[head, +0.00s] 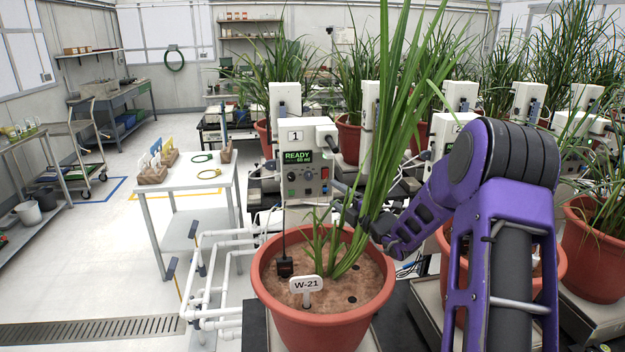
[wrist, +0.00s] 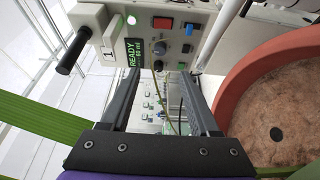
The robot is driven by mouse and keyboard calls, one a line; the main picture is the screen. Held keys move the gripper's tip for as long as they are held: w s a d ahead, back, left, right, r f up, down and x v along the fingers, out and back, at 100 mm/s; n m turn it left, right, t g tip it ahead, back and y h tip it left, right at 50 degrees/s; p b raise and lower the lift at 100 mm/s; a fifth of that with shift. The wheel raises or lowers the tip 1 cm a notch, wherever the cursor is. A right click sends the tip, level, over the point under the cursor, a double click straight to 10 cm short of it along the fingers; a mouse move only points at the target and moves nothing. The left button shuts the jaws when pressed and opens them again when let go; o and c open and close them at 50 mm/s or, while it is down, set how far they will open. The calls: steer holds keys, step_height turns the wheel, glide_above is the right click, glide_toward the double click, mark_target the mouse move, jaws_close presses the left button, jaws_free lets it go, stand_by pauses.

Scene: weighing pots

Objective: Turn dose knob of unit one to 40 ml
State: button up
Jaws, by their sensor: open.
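Unit one (head: 299,172) is a pale box marked 1 behind the pot W-21. Its lit green screen (head: 297,157) reads READY, with a smaller ml figure below that I cannot read surely. In the wrist view its panel (wrist: 148,35) shows sideways, with a grey knob (wrist: 160,48) beside the screen (wrist: 134,52). I cannot read the knob's setting. My gripper (wrist: 167,74) is open, with its two dark fingers apart and pointing at the panel. Nothing shows held between them. In the head view my gripper (head: 345,194) is right of the panel, partly hidden by leaves.
The red pot (head: 322,325) with its tall grass stands in front of unit one, its leaves close to my arm. A red (wrist: 162,22) and a blue switch (wrist: 188,29) sit near the knob. White pipes (head: 228,275) and a small table (head: 190,180) are left.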

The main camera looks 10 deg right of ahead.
mark_target(310, 177)
steer(key=x, duration=1.2)
steer(key=shift+w+a, duration=0.1)
steer(key=shift+w, duration=0.1)
jaws_close()
